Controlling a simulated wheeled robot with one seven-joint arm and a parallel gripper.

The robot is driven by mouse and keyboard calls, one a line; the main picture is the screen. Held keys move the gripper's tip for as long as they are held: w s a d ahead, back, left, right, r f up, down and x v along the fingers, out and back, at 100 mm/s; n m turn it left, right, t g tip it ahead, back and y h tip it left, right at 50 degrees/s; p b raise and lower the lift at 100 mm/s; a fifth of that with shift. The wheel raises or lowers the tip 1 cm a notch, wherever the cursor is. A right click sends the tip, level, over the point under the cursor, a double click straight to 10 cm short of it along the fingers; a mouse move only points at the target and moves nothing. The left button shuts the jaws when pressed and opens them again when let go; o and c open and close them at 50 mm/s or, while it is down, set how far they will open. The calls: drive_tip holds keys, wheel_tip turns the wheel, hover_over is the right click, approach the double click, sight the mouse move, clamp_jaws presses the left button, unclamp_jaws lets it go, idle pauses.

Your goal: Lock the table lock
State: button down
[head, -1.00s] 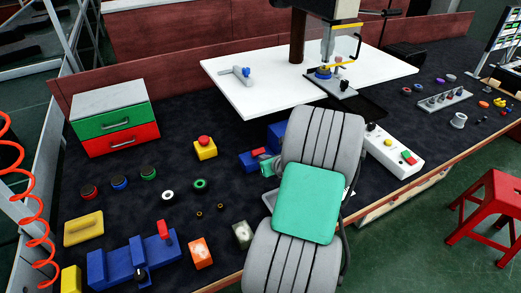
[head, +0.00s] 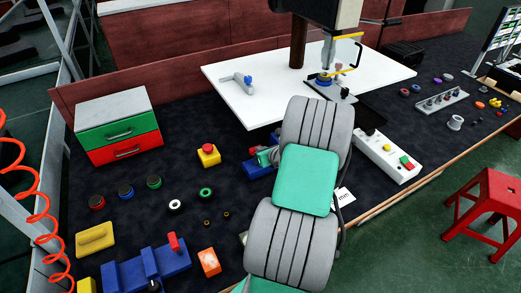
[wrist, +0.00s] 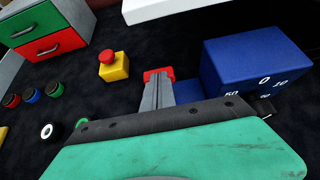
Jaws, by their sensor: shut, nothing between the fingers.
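A blue device with a red part stands mid-table, partly behind my arm. In the wrist view its blue block (wrist: 258,60) bears white scale numbers, and the red piece (wrist: 158,74) is left of it. My gripper (wrist: 158,84) is shut, its grey fingertips at the red piece; whether they touch it I cannot tell. I cannot tell from the frames which part is the table lock.
Another blue device (head: 122,276) with a red lever (head: 173,241) is at front left. A yellow box with a red button (head: 208,154) stands left of my gripper. Drawers (head: 120,130) are behind left, a white board (head: 225,82) behind, and a white switch box (head: 388,155) at right.

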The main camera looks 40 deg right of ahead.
drive_tip(key=shift+w+d+r, duration=0.1)
drive_tip(key=shift+w+r, duration=0.3)
drive_tip(key=shift+r, duration=0.2)
drive_tip(key=s+a+r+p, duration=0.1)
drive_tip(key=s+a+r, duration=0.1)
drive_tip(key=s+r, duration=0.4)
wheel_tip(320, 180, up, 3)
drive_tip(key=shift+s+r, duration=0.15)
drive_tip(key=shift+s, duration=0.05)
drive_tip(key=shift+d, duration=0.1)
